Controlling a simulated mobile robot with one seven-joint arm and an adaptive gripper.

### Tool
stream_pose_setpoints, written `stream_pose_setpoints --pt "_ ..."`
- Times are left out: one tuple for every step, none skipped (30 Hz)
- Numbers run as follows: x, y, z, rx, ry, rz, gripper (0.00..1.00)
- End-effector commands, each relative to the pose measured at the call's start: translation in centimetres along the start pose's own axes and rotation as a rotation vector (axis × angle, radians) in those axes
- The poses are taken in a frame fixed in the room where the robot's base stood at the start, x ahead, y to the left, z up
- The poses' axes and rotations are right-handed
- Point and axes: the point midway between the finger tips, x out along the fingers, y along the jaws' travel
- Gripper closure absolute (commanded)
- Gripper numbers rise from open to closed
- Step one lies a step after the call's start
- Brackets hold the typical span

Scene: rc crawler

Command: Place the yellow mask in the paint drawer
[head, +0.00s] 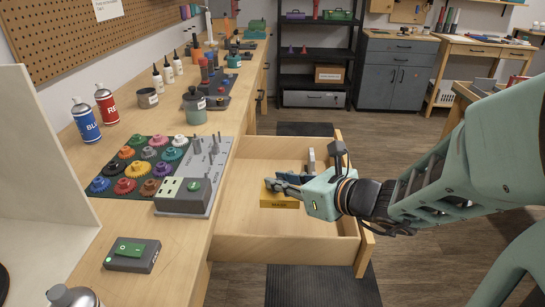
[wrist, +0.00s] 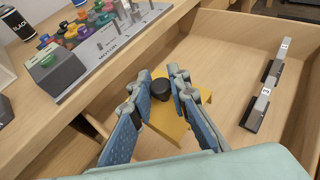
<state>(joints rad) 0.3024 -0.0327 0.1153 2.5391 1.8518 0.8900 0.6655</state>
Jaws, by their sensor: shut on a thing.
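The yellow mask (head: 281,202) is a flat yellow piece with lettering on its front edge. It is inside the open wooden drawer (head: 250,243); I cannot tell whether it touches the drawer floor. The wrist view shows the mask (wrist: 168,124) with a round black knob (wrist: 160,89) on top. My gripper (head: 270,185) reaches in from the right, above the mask. In the wrist view its blue-padded fingers (wrist: 161,82) are shut on the knob, one on each side. The fingers hide part of the mask.
Two grey-and-black numbered blocks, one nearer (wrist: 258,109) and one farther (wrist: 278,62), lie along the drawer's right side. Bare drawer floor lies between them and the mask. The bench beside the drawer holds a tray of coloured gears (head: 140,165) and a grey motor box (head: 185,197).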

Motion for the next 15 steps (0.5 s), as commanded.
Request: stream_pose_setpoints --pt "0.8 -0.3 -0.2 0.003 0.002 0.003 1.0" --pt "1.3 -0.6 -0.3 0.003 0.002 0.002 1.0" --pt "2.0 -1.0 -0.5 0.003 0.003 0.003 1.0" --pt "2.7 -1.4 -0.6 0.003 0.002 0.003 1.0" --pt "3.3 -1.7 -0.6 0.003 0.001 0.003 1.0" --pt "4.1 -2.1 -0.7 0.002 0.001 0.003 1.0" --pt "4.7 -2.4 -0.8 0.002 0.002 0.003 1.0" --pt "5.2 -2.8 -0.8 0.001 0.002 0.002 1.0" --pt "6.1 -3.2 -0.8 0.002 0.001 0.002 1.0" --pt "6.7 -3.5 -0.9 0.002 0.001 0.003 1.0" --pt "7.3 -3.8 -0.9 0.001 0.001 0.003 1.0" --pt "8.1 -4.2 -1.1 0.002 0.002 0.004 1.0" --pt "8.7 -4.5 -1.4 0.003 0.002 0.003 1.0" --pt "9.2 -4.7 -1.9 0.004 0.003 0.003 1.0" --pt "9.9 -5.0 -2.4 0.004 0.002 0.003 1.0"
